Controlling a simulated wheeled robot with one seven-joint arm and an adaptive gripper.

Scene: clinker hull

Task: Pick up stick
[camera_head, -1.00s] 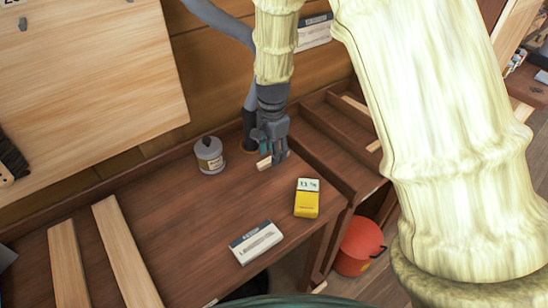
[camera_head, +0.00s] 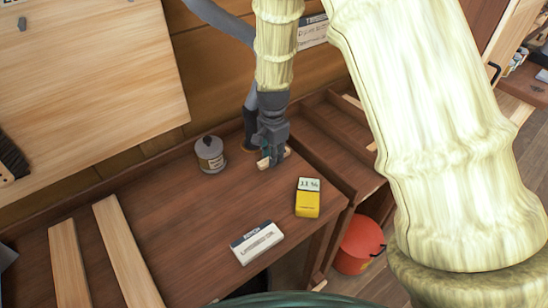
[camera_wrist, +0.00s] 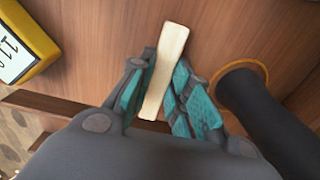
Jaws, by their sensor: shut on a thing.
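The stick (camera_wrist: 166,68) is a short, pale wooden piece. In the wrist view it lies lengthwise between the teal finger pads of my gripper (camera_wrist: 160,98), with its far end sticking out beyond them. In the head view the stick (camera_head: 264,163) shows at the fingertips of my gripper (camera_head: 271,158), low at the bench top. My gripper is shut on the stick. I cannot tell whether the stick still touches the bench.
A yellow meter (camera_head: 307,197) and a white labelled box (camera_head: 257,242) lie on the bench in front. A grey can (camera_head: 210,154) stands to the left. A dark post with a brass-coloured base ring (camera_wrist: 243,66) is close to my gripper. Two planks (camera_head: 127,250) lie at left.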

